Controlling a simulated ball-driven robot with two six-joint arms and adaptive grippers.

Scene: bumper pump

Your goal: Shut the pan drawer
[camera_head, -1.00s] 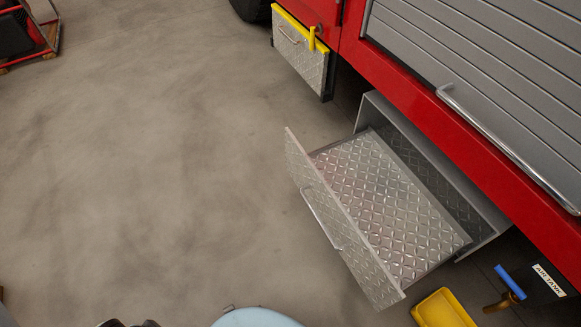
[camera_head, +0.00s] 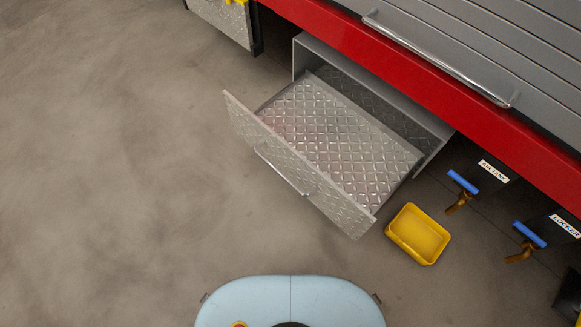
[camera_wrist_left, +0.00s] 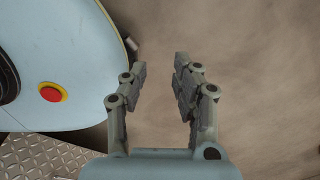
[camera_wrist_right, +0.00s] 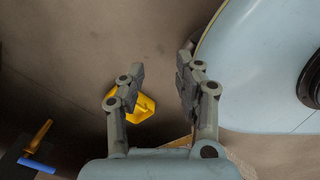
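The pan drawer (camera_head: 345,140) is pulled out from its grey housing (camera_head: 432,122) under the red truck body. Its tread-plate front panel (camera_head: 300,166) carries a bar handle (camera_head: 284,170) and faces the open floor. The drawer looks empty. Neither gripper shows in the head view. In the left wrist view my left gripper (camera_wrist_left: 160,75) has its fingers apart with nothing between them. In the right wrist view my right gripper (camera_wrist_right: 160,75) also has its fingers apart and holds nothing. A strip of tread plate (camera_wrist_left: 40,158) shows at the lower left of the left wrist view.
A yellow tray (camera_head: 418,234) lies on the floor right of the drawer; it also shows in the right wrist view (camera_wrist_right: 142,108). Blue-handled valves (camera_head: 462,182) labelled air tank and locker sit further right. My light-blue base is at the bottom. Floor left of the drawer is clear.

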